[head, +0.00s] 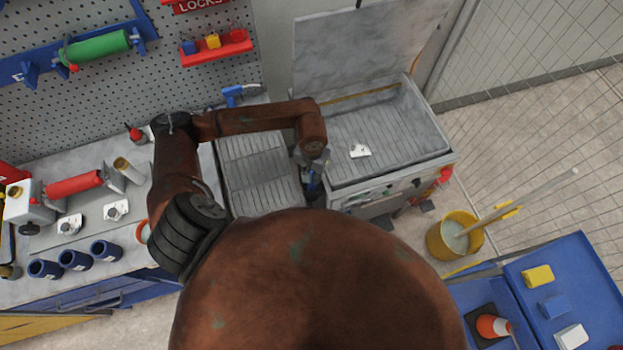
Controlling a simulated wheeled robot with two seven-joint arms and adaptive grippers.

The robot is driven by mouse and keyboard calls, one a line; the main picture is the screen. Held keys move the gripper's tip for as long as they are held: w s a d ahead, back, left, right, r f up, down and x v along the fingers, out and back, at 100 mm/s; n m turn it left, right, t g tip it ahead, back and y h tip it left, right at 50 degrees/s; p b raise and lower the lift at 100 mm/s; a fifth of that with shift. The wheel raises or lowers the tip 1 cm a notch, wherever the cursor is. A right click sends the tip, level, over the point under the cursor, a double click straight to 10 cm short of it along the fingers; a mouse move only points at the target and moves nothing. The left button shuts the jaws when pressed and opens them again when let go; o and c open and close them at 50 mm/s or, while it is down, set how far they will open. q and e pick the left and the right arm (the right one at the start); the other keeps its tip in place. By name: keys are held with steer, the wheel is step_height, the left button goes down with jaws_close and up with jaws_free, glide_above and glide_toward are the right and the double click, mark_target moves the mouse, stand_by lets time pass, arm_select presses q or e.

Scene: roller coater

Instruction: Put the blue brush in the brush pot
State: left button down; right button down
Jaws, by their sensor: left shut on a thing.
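My left gripper (312,164) is at the end of my brown arm, over the gap between the ribbed grey tray and the open metal machine. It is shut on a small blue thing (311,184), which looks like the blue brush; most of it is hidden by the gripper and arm. An orange-rimmed round pot (142,232) stands on the bench at the left, half covered by my arm; I cannot tell if it is the brush pot. Several dark blue cups (75,260) stand in a row to its left. My right gripper is not in view.
The open machine (440,158) has a small white card in it. The ribbed tray (235,172) is empty. A yellow bucket (436,243) with a pole and a blue cart (590,262) stand at the right.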

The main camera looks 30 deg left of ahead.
arm_select(q)
step_height(320, 180, down, 3)
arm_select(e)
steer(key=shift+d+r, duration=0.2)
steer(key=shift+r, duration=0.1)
arm_select(q)
steer(key=shift+f, duration=0.1)
steer(key=shift+f, duration=0.1)
steer(key=c, duration=1.8)
jaws_free()
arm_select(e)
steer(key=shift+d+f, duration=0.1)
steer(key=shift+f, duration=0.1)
